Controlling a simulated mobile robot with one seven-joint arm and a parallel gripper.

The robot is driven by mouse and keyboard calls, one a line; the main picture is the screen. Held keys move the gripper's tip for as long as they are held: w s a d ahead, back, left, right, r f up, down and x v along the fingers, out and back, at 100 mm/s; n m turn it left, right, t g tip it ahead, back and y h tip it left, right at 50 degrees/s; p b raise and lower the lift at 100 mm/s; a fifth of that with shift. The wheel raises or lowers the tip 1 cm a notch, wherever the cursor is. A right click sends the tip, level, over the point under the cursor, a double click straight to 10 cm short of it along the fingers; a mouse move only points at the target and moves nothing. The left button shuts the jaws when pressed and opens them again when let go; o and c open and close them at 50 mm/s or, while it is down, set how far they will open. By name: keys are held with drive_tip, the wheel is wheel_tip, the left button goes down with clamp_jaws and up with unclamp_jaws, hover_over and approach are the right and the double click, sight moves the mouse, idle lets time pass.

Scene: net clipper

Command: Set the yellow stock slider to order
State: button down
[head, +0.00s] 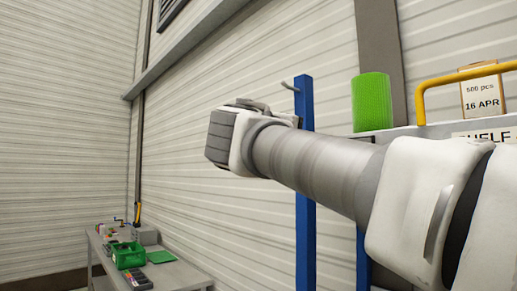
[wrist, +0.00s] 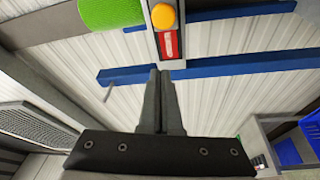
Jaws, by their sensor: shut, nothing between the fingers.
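The yellow stock slider shows in the wrist view as a round yellow knob (wrist: 164,17) on a narrow pale panel (wrist: 183,45). A red field (wrist: 168,44) with a small white marking lies beside the knob, on the side towards my fingers; the marking is too small to read. My gripper (wrist: 160,73) is shut and empty. Its tips are close to the near end of the panel in the picture, apart from the knob; whether they touch the panel I cannot tell. In the head view my arm hides the fingertips, and the slider does not show.
A green roll (head: 371,102) and a small carton (head: 482,92) stand on a shelf with a yellow rail (head: 422,99). A blue post (head: 304,222) with a hook stands behind my arm. A low bench (head: 186,275) at lower left holds a green crate (head: 129,254).

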drive_tip(key=shift+v, duration=1.2)
drive_tip(key=s+d+f+m+g+y+p, duration=0.1)
drive_tip(key=s+d+f+g+y, duration=0.2)
drive_tip(key=f, duration=0.9)
drive_tip(key=s+d+f+m+g+y, duration=0.25)
drive_tip(key=s+f, duration=0.25)
drive_tip(key=f, duration=0.6)
drive_tip(key=s+a+f+m+g+y, duration=0.1)
drive_tip(key=s+f+m+g+y, duration=0.1)
drive_tip(key=s+f, duration=0.4)
drive_tip(key=s+a+f+m+g+y, duration=0.2)
drive_tip(key=s+f, duration=0.5)
drive_tip(key=f, duration=0.6)
drive_tip(key=shift+a+m+y+p, duration=0.15)
drive_tip(key=shift+m+y+p, duration=0.25)
drive_tip(key=shift+y, duration=0.25)
drive_tip(key=shift+f+g, duration=0.15)
drive_tip(key=shift+g, duration=0.1)
